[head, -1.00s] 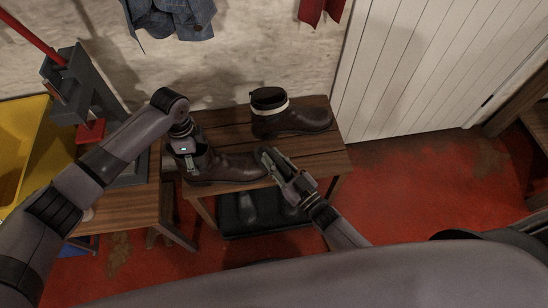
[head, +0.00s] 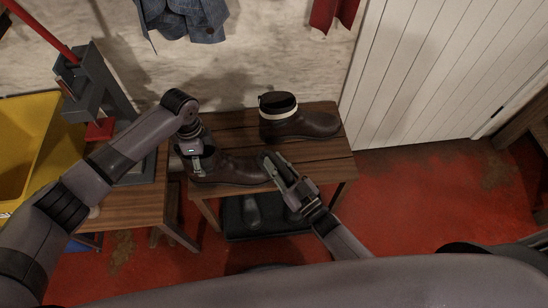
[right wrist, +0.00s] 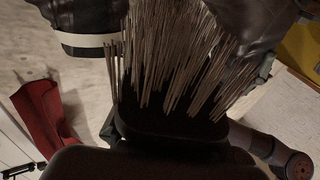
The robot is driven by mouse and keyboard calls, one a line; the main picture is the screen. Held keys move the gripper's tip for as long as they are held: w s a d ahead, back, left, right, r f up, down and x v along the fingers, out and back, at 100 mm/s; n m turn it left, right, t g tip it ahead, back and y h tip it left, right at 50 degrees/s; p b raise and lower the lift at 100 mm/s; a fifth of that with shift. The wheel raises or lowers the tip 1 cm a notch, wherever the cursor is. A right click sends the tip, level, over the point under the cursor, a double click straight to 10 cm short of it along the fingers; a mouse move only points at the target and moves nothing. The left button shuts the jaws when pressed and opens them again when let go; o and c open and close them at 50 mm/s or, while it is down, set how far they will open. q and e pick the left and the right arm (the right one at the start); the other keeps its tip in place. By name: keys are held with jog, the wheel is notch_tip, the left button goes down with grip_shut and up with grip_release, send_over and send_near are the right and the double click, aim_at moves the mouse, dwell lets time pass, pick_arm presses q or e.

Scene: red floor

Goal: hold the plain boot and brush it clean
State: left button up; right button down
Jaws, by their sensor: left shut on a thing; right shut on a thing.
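The plain boot (head: 232,169) is dark brown and stands upright on the wooden bench, toe to the right. My left gripper (head: 196,163) is shut on its shaft at the heel end. My right gripper (head: 277,172) is at the boot's toe, shut on a brush. The brush (right wrist: 175,122) shows in the right wrist view, a dark block with long pale bristles. The bristles reach toward the plain boot (right wrist: 245,18) at the top; whether they touch it I cannot tell.
A second boot with a white band (head: 303,124) stands behind on the bench (head: 345,160). A dark tray (head: 232,226) with footwear sits below. A grey stand with red parts (head: 88,85) and a yellow bin (head: 25,150) are at left. Red floor is open at right.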

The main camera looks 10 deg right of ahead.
pick_arm(q)
jog(key=shift+s+d+f, duration=0.1)
jog(key=shift+s+f, duration=0.15)
pick_arm(e)
jog(key=shift+s+d+f, duration=0.25)
jog(key=shift+s+f, duration=0.05)
jog(key=shift+s, duration=0.3)
jog(key=shift+r, duration=0.1)
pick_arm(q)
jog(key=shift+c, duration=0.2)
pick_arm(e)
jog(key=shift+d+r, duration=0.15)
jog(key=shift+r, duration=1.15)
jog(key=shift+d+r, duration=0.1)
jog(key=shift+r, duration=1.2)
pick_arm(q)
jog(key=o, duration=1.9)
jog(key=shift+w, duration=0.1)
pick_arm(e)
jog(key=shift+w, duration=0.1)
pick_arm(q)
jog(key=shift+w+r, duration=0.15)
jog(key=shift+r, duration=0.1)
